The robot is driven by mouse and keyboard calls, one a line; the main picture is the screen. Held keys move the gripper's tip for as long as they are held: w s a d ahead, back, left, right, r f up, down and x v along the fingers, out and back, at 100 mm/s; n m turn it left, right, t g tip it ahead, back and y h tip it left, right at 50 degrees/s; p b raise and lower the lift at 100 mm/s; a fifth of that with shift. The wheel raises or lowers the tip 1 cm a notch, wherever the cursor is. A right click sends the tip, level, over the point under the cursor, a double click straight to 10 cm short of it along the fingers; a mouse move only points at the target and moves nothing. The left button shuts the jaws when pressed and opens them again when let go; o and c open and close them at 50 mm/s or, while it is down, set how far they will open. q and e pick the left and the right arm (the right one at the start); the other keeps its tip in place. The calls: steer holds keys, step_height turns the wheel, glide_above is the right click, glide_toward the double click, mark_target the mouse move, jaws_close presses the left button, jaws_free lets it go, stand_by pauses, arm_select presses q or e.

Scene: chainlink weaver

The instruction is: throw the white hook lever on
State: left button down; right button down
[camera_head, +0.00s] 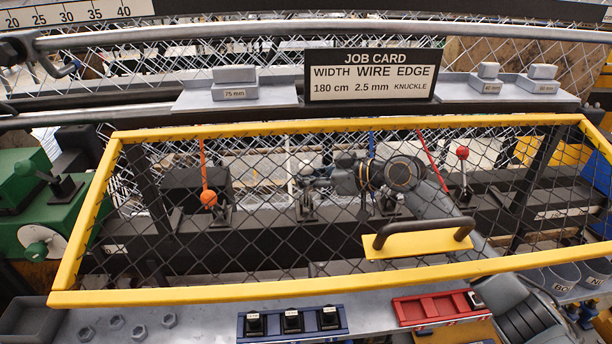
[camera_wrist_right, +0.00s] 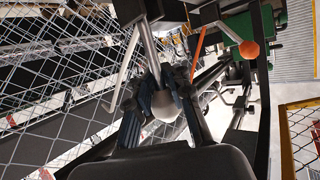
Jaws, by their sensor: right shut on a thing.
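The white hook lever's round pale knob (camera_wrist_right: 166,107) sits between the fingers of my right gripper (camera_wrist_right: 160,100) in the right wrist view. The lever's metal shaft (camera_wrist_right: 149,48) runs up and left from the knob, beside a thin white strip (camera_wrist_right: 124,72). In the head view my right gripper (camera_head: 311,180) is behind the mesh, at the white strip (camera_head: 291,172), with my wrist to its right. The gripper is shut on the knob. The mesh and my gripper partly hide the lever there. My left gripper is not in view.
The yellow-framed mesh guard (camera_head: 330,293) with its handle (camera_head: 424,231) stands in front of the levers. The orange lever knob (camera_head: 208,198) is to the left and the red knob (camera_head: 462,153) to the right. A job card (camera_head: 370,75) stands above.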

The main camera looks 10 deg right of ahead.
steer(key=shift+w+r, duration=0.2)
steer(key=shift+r, duration=0.35)
steer(key=c, duration=1.1)
jaws_free()
steer(key=shift+s, duration=0.15)
steer(key=shift+s+f, duration=0.1)
steer(key=shift+f, duration=0.2)
steer(key=v, duration=0.7)
steer(key=shift+d+r, duration=0.1)
steer(key=shift+d, duration=0.2)
